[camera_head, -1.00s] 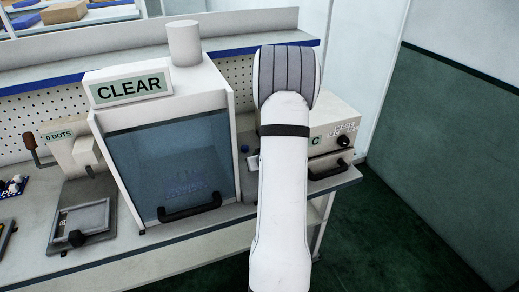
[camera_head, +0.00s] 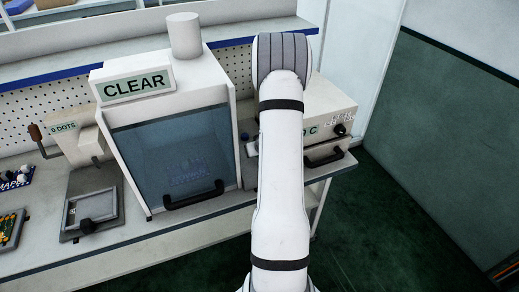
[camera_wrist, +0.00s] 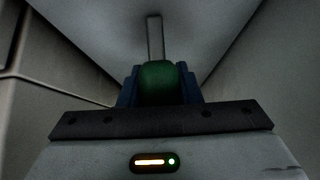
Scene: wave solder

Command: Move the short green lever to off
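The short green lever shows in the wrist view as a rounded green knob (camera_wrist: 159,82) on a thin grey stem that runs up to a pale surface. My gripper (camera_wrist: 159,88) has its blue fingers on either side of the knob, close against it with no clear gap, so it looks shut on the knob. In the head view my own arm hides the gripper and the lever. The arm reaches over the bench to the right of the CLEAR machine (camera_head: 218,110).
A white box with a dark handle and a "C" display (camera_head: 334,118) stands right of my arm. The CLEAR machine has a tinted door and black handle. A dots dispenser (camera_head: 72,140) and small tray (camera_head: 70,212) are at left. Open green floor (camera_head: 410,215) lies right.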

